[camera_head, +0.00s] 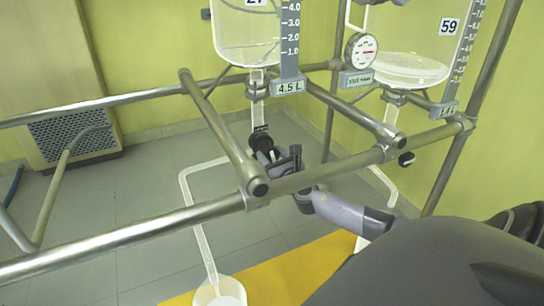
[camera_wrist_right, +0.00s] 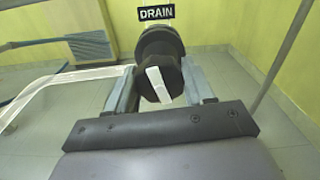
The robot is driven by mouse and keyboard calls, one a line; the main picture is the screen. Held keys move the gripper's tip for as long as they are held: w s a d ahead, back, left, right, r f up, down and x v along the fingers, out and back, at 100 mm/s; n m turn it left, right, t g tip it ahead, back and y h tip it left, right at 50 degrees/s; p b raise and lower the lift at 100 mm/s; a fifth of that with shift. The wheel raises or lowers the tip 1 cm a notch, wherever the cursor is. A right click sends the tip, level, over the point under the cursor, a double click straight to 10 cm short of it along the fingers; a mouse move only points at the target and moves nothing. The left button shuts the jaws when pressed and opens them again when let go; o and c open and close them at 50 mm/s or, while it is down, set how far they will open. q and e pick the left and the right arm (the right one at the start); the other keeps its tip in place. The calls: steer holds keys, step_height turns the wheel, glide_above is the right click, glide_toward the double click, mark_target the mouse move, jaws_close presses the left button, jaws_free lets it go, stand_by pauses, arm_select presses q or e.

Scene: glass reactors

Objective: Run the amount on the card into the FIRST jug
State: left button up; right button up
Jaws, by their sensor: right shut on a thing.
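A glass vessel (camera_head: 247,40) marked 27 hangs at the top of the head view, with a grey level scale (camera_head: 290,40) and a card (camera_head: 290,87) reading 4.5 L. Below it is the black drain valve knob (camera_head: 261,142). My right gripper (camera_head: 280,158) is shut on this knob. In the right wrist view the knob (camera_wrist_right: 160,80) sits between the two fingers, its white pointer tilted, under a DRAIN label (camera_wrist_right: 157,13). A pale outlet tube (camera_head: 190,205) runs down to a white jug (camera_head: 222,292); its contents are unclear. My left gripper is not in view.
Metal rails (camera_head: 130,231) of the frame cross in front of and above my right gripper. A second vessel (camera_head: 412,68) marked 59 and a round gauge (camera_head: 361,50) are at the right. A yellow mat (camera_head: 290,270) lies below, partly hidden by my arm.

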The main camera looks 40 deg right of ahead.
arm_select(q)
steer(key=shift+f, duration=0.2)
arm_select(e)
steer(key=shift+m, duration=0.3)
steer(key=shift+m+b, duration=0.3)
steer(key=shift+m, duration=0.2)
steer(key=m, duration=0.2)
steer(key=shift+f+m+b, duration=0.1)
steer(key=shift+m+b, duration=0.2)
steer(key=shift+b, duration=0.05)
steer(key=m, duration=0.3)
steer(key=shift+m+b, duration=0.35)
steer(key=shift+m, duration=0.05)
steer(key=m, duration=0.2)
steer(key=shift+m, duration=0.3)
steer(key=m, duration=0.2)
steer(key=shift+m, duration=0.4)
steer(key=m, duration=0.4)
steer(key=shift+m+p, duration=0.35)
steer(key=shift+m, duration=0.55)
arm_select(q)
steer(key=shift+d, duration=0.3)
arm_select(e)
steer(key=shift+m, duration=0.5)
